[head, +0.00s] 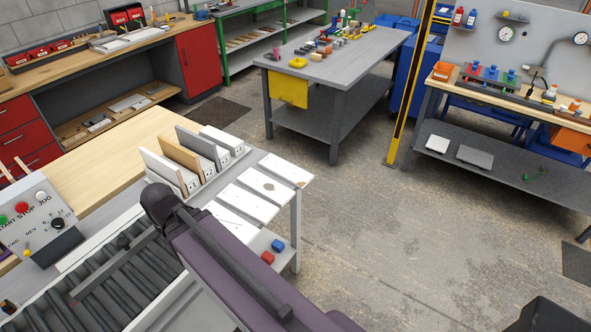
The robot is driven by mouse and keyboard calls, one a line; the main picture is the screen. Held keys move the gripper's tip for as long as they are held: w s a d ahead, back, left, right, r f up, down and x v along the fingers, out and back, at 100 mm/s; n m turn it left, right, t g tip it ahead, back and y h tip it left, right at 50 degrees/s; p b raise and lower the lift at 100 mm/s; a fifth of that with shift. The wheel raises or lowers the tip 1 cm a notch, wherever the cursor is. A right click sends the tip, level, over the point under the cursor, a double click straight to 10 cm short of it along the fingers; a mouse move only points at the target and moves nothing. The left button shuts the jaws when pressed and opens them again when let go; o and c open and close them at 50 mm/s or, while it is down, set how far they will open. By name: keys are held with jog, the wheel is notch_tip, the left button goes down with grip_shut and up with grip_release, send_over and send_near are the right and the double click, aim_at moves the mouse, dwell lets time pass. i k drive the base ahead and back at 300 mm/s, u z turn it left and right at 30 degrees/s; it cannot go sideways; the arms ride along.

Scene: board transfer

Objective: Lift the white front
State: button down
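Several board-like fronts stand on edge in a row on the grey bench beyond my arm. The far-right one is white (221,139). To its left are a grey one (194,142), a wood-coloured one (178,155) and a pale off-white one (160,172). Several white panels lie flat in front of the row, one at the far end (285,167), one with a brown mark (252,182) and one with dark lines (230,222). Which white piece is the named front, I cannot tell. My dark arm reaches in from the bottom; I cannot make out my gripper.
A roller conveyor (97,279) and a control box (35,215) are at the left. Red (267,258) and blue (277,246) blocks sit low beside the bench. A grey table (340,60) and a yellow-black post (408,90) stand beyond. The middle floor is clear.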

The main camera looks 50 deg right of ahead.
aim_at(300, 179)
jog(key=z, duration=1.25)
jog(key=k, duration=0.95)
jog(key=u, duration=0.05)
jog(key=i, duration=0.95)
jog(key=z, duration=0.05)
